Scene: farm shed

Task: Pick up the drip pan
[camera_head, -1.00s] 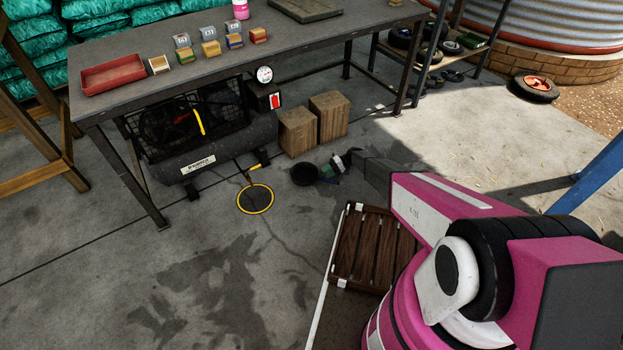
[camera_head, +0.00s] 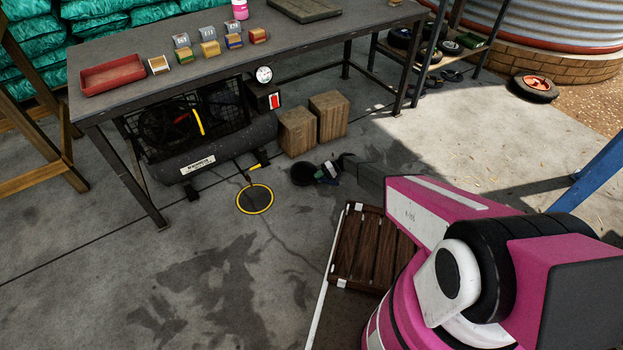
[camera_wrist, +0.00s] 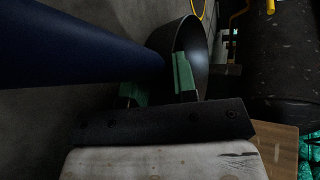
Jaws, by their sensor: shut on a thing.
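The drip pan (camera_head: 303,174) is a small, round black pan on or close to the floor in front of the wooden blocks. Whether it touches the floor I cannot tell. In the wrist view the pan (camera_wrist: 191,38) shows its dark hollow, and a thick dark blue handle (camera_wrist: 75,45) runs from it to the left. My gripper (camera_head: 327,172) is at the pan's right side. In the wrist view its green-tipped fingers (camera_wrist: 160,84) are shut on the handle close to the bowl. The arm hides part of the handle in the head view.
A yellow-rimmed disc (camera_head: 255,199) lies left of the pan. A compressor (camera_head: 205,150) stands under the workbench (camera_head: 240,52), with two wooden blocks (camera_head: 313,124) beside it. A slatted wooden crate (camera_head: 372,246) is nearer me. The floor at lower left is clear.

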